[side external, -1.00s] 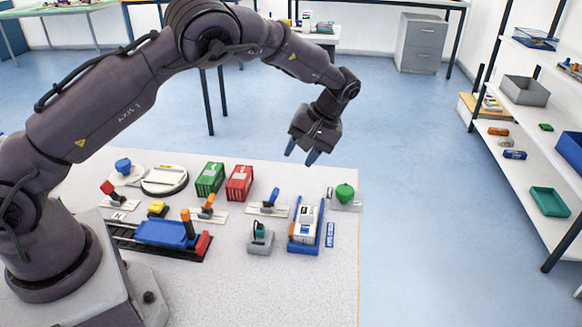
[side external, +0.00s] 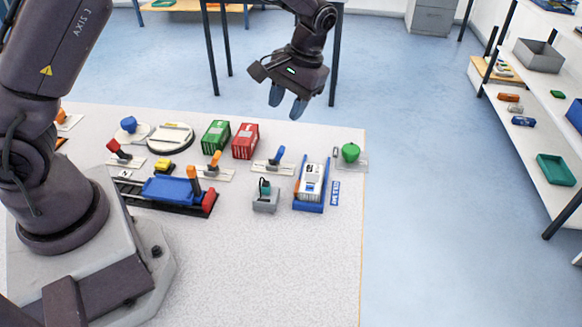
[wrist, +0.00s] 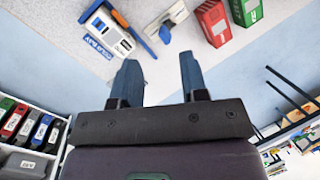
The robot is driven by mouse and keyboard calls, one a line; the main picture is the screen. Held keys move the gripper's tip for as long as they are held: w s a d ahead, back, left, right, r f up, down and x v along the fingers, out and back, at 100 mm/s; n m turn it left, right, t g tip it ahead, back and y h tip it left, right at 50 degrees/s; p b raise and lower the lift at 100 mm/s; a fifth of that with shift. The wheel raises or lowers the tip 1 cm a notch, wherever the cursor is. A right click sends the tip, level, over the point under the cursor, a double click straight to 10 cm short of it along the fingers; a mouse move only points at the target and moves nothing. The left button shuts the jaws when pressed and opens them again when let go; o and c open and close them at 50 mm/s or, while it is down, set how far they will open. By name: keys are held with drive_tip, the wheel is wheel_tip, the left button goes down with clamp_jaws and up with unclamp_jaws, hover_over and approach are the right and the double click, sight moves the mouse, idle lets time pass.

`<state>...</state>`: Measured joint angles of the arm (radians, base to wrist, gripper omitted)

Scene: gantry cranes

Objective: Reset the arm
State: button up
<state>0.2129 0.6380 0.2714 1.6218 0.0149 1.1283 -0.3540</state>
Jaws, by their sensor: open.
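My gripper (side external: 288,106) is open and empty, in the air above and behind the table's far edge. Its two blue fingertips (wrist: 160,75) show apart in the wrist view, with nothing between them. On the table below stand a green container (side external: 216,136) and a red container (side external: 245,141), side by side. A white block sits in a blue cradle (side external: 309,206) at the right, beside a grey box with a teal-topped part (side external: 265,197). A blue-handled lever (side external: 274,163) lies between the containers and the cradle.
A green knob (side external: 350,152) stands at the table's right edge. Several levers and a blue flat wagon on a dark track (side external: 167,190) fill the left. The table front (side external: 280,270) is clear. A shelf unit (side external: 530,150) stands at the right.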

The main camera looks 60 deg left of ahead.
drive_tip(key=s+d+r+m+t+h, duration=0.1)
drive_tip(key=s+r+t, duration=0.3)
drive_tip(key=s+r, duration=0.4)
drive_tip(key=s+d+r+m+t, duration=0.1)
drive_tip(key=s+r+m+t, duration=0.2)
drive_tip(key=s+r, duration=0.5)
drive_tip(key=s+t, duration=0.1)
drive_tip(key=s, duration=0.4)
drive_tip(key=shift+s+r+h, duration=0.15)
drive_tip(key=shift+s+h, duration=0.05)
drive_tip(key=shift+h, duration=0.2)
